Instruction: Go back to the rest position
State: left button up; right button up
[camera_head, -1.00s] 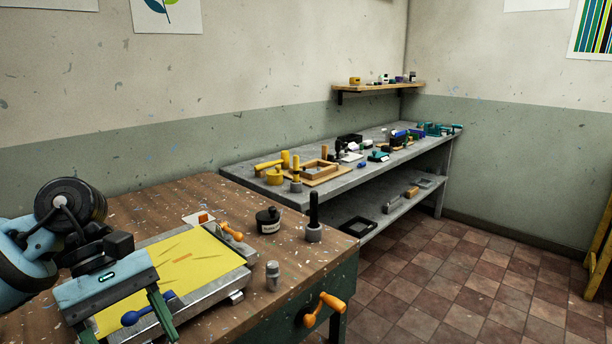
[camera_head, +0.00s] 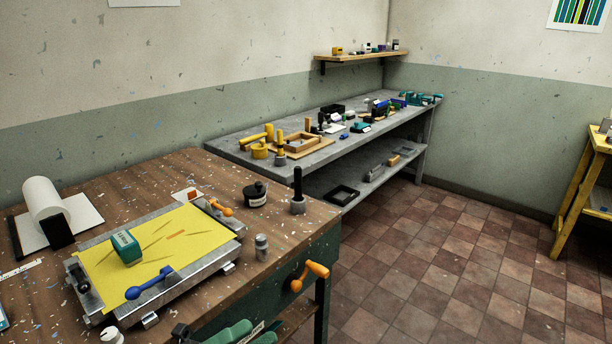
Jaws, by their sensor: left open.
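The hinged screen, a grey metal frame (camera_head: 190,282) with a yellow sheet (camera_head: 185,238), lies on the wooden bench (camera_head: 150,170). A green block (camera_head: 126,247) with a pale label stands on the yellow sheet, with no gripper touching it. A blue-handled piece (camera_head: 149,284) lies along the front of the frame. An orange handle (camera_head: 222,208) is at its far right corner. Only a light blue sliver of my left gripper (camera_head: 3,318) shows at the left edge, apart from the screen; its fingers are out of frame.
A white roll (camera_head: 43,198) stands left of the screen. A black jar (camera_head: 255,194), a dark-handled tool (camera_head: 298,192) and a small grey bottle (camera_head: 261,247) stand to its right. An orange crank (camera_head: 312,273) juts from the bench. A grey workbench (camera_head: 232,152) holds tools; tiled floor is clear.

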pick_arm(q)
jog(key=s+a+f+n+t+y+p, duration=0.1)
jog(key=s+a+f+n+t+y, duration=0.25)
jog(key=f+n+y, duration=0.7)
jog(key=s+a+f+n+t+y+p, duration=0.1)
jog(key=s+a+f+n+t+y, duration=0.45)
jog(key=n, duration=0.85)
jog(key=s+a+f+n+g+y+p, duration=0.1)
jog(key=s+f+n+g+y, duration=0.3)
jog(key=s+f+n+g, duration=0.4)
jog(key=s+a+f, duration=0.1)
jog(key=s+f, duration=0.5)
jog(key=shift+s+a+f, duration=0.15)
jog(key=shift+s+a, duration=0.2)
jog(key=shift+s, duration=0.05)
pick_arm(e)
jog(key=w+r+t, duration=0.1)
jog(key=w+r, duration=0.2)
jog(key=r, duration=0.2)
jog(key=shift+w+d, duration=0.2)
jog(key=shift+w, duration=0.05)
